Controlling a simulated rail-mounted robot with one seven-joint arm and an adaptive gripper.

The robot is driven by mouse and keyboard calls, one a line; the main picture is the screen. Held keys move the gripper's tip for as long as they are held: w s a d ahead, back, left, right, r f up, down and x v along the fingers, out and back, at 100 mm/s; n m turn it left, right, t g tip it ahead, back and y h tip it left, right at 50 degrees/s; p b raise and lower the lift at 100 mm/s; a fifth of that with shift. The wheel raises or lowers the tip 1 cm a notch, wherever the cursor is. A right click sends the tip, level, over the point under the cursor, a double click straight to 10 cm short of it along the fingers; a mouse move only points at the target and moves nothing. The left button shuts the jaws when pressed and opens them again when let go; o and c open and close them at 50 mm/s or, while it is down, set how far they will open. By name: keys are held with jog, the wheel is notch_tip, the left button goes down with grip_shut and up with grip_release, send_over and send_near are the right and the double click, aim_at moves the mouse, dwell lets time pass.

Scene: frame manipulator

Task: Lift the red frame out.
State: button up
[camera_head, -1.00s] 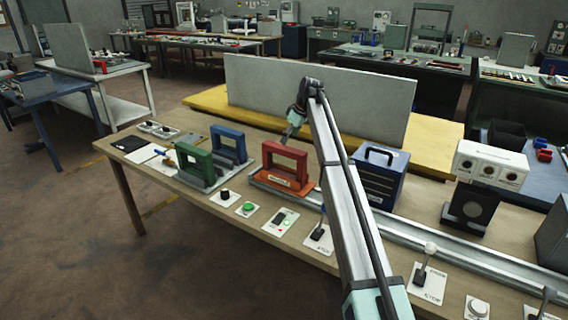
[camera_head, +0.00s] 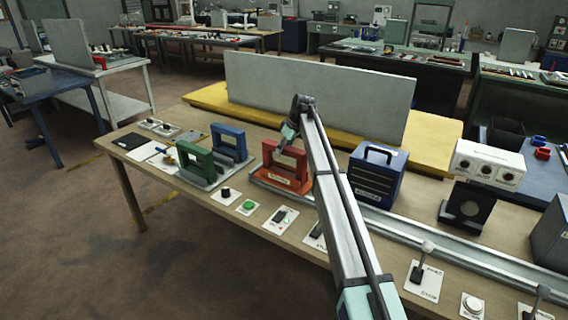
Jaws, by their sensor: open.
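The red frame (camera_head: 268,156) stands upright on the metal rail at the middle of the bench, with a wide orange-red base (camera_head: 283,181) bearing a pale label. My gripper (camera_head: 281,149) is at the end of the arm, which bends down from the elbow above. It hangs at the red frame's top bar and overlaps it in the picture. It is small here, and I cannot tell whether it touches the bar. It is open. A green frame (camera_head: 196,161) and a blue frame (camera_head: 229,140) stand to the left in a grey holder.
A blue box with a handle (camera_head: 376,176) stands right of my arm. A tall grey panel (camera_head: 318,97) on a yellow platform (camera_head: 205,98) stands behind. Switches and a green button (camera_head: 248,204) line the front edge. A white three-dial box (camera_head: 490,165) is at right.

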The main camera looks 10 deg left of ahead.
jog(key=shift+f, duration=0.25)
dwell(0.4)
grip_shut()
